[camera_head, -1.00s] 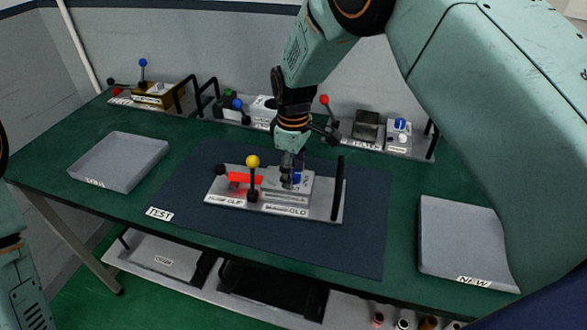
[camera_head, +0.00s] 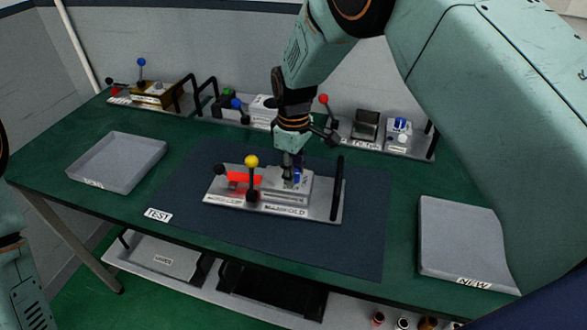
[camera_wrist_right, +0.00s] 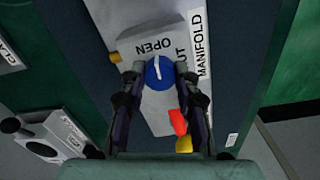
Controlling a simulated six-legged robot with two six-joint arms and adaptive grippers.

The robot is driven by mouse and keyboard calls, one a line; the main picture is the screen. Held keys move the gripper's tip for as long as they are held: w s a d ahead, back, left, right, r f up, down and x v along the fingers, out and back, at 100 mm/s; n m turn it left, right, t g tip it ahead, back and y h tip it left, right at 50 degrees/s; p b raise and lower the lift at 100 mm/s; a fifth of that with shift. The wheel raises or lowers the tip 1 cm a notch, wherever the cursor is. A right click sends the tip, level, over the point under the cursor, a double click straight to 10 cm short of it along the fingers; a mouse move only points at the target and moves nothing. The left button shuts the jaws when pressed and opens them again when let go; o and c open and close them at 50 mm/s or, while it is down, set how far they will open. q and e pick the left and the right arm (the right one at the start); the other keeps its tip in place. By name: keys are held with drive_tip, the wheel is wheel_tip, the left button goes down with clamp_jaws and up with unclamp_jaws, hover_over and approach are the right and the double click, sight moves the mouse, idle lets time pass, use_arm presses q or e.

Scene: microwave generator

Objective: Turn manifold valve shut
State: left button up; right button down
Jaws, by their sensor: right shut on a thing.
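The manifold block (camera_head: 288,199) sits on a grey plate (camera_head: 305,213) on the dark mat. Its valve is a round blue knob (camera_wrist_right: 159,72) with a white line, between the words OPEN and a partly covered "UT" in the right wrist view. The line runs nearly up and down there, its upper end near OPEN. My right gripper (camera_head: 292,166) points down at the knob. In the right wrist view my right gripper (camera_wrist_right: 160,82) has its fingers shut on both sides of the knob. In the head view the gripper partly hides the knob (camera_head: 298,176). My left gripper is out of view.
A yellow-topped lever (camera_head: 252,177) and a red part (camera_head: 239,180) stand left of the valve. A black upright handle (camera_head: 337,188) stands to its right. Grey trays lie left (camera_head: 118,161) and right (camera_head: 461,238). Several fixtures line the back.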

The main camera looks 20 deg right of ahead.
drive_tip(key=m, duration=0.1)
drive_tip(key=m+p, duration=0.1)
drive_tip(key=m, duration=0.1)
drive_tip(key=shift+a+r, duration=0.15)
drive_tip(key=shift+r, duration=0.1)
drive_tip(key=m, duration=0.2)
drive_tip(key=shift+f+m, duration=0.15)
drive_tip(key=shift+m, duration=0.15)
idle(0.5)
drive_tip(key=c, duration=1.3)
unclamp_jaws()
drive_tip(key=shift+c, duration=0.2)
drive_tip(key=o, duration=0.4)
drive_tip(key=shift+s, duration=0.15)
drive_tip(key=shift+c, duration=0.2)
